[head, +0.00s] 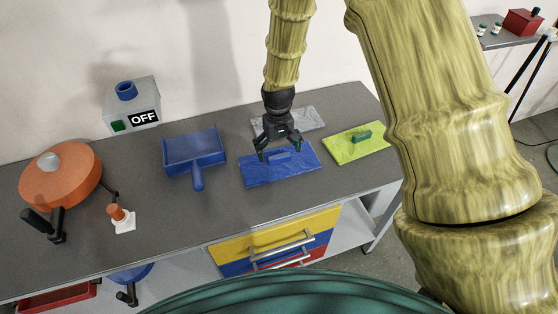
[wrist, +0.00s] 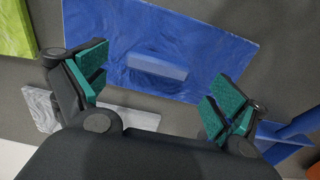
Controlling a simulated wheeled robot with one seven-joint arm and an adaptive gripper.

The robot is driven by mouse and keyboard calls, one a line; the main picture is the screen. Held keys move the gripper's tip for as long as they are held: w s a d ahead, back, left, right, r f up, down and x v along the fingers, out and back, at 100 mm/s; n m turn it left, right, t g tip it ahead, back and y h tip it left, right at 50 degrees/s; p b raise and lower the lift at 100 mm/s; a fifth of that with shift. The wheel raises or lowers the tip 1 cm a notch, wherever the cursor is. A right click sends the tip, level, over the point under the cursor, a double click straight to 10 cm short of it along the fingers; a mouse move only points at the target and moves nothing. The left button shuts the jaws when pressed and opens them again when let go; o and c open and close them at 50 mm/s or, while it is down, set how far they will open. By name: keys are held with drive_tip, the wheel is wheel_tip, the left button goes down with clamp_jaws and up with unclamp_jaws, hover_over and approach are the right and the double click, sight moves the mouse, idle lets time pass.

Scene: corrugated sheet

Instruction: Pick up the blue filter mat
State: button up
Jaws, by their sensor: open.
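The blue filter mat (head: 262,173) lies flat on the grey counter in the head view, with a raised blue grip block on its top. In the wrist view the mat (wrist: 215,40) fills the upper middle, and its grip block (wrist: 157,68) shows between the fingers. My gripper (head: 279,150) is open and hangs above the mat. In the wrist view the teal pads of my gripper (wrist: 155,95) stand wide apart on either side of the block, with nothing between them. I cannot tell the exact height above the block.
A green mat (head: 345,150) lies to the right and a grey mat (head: 300,118) behind. Bare counter lies in front.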

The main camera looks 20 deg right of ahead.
sight(279, 155)
drive_tip(key=shift+d+f+p, duration=0.15)
drive_tip(key=shift+f+p, duration=0.45)
drive_tip(key=shift+f, duration=1.15)
drive_tip(key=c, duration=1.1)
